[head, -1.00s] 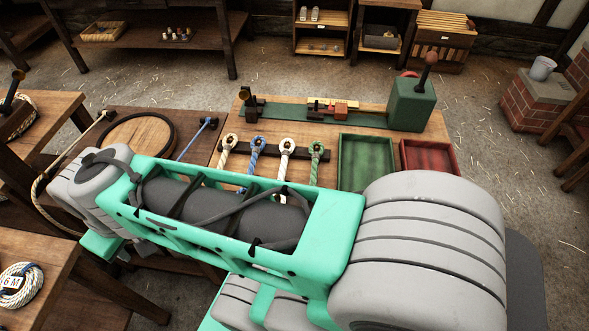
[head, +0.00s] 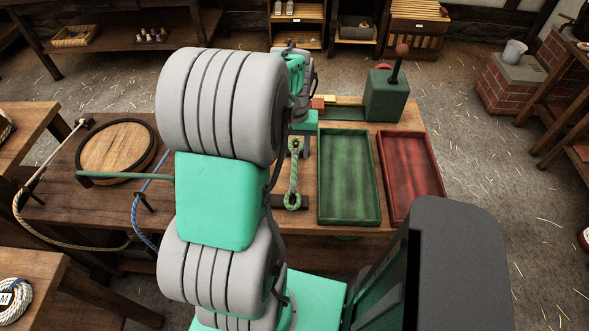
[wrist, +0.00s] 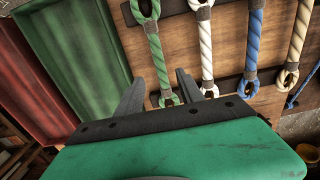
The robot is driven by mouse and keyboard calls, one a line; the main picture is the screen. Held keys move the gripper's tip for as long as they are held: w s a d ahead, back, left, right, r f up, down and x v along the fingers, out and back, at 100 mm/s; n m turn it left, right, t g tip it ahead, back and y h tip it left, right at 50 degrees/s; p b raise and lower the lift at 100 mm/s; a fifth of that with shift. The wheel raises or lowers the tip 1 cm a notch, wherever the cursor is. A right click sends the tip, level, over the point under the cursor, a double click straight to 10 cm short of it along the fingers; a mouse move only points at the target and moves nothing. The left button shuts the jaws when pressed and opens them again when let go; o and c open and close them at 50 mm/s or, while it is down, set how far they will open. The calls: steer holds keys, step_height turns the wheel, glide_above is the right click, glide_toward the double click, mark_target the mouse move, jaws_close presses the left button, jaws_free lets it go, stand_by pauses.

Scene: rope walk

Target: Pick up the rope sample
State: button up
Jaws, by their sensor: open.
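A green-and-white rope sample (wrist: 155,55) with looped ends lies on the wooden bench. It also shows in the head view (head: 293,182), just right of my arm. In the wrist view, a white sample (wrist: 205,45), a blue one (wrist: 252,45) and a tan one (wrist: 298,35) lie in a row to its right. My arm hides these three in the head view. My gripper (wrist: 159,76) is open and empty. Its two dark fingers lie either side of the green-and-white sample's lower part in the picture. The height between fingers and sample is unclear.
A green tray (head: 349,216) and a red tray (head: 408,216) stand right of the samples. A green box with a lever (head: 386,97) stands behind them. A round wooden board (head: 117,148) lies left. Dark rack bars (wrist: 228,85) run under the samples.

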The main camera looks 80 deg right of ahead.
mark_target(294, 166)
step_height(294, 166, down, 7)
steer(key=shift+d+r+p, duration=0.1)
steer(key=shift+p, duration=0.5)
jaws_close()
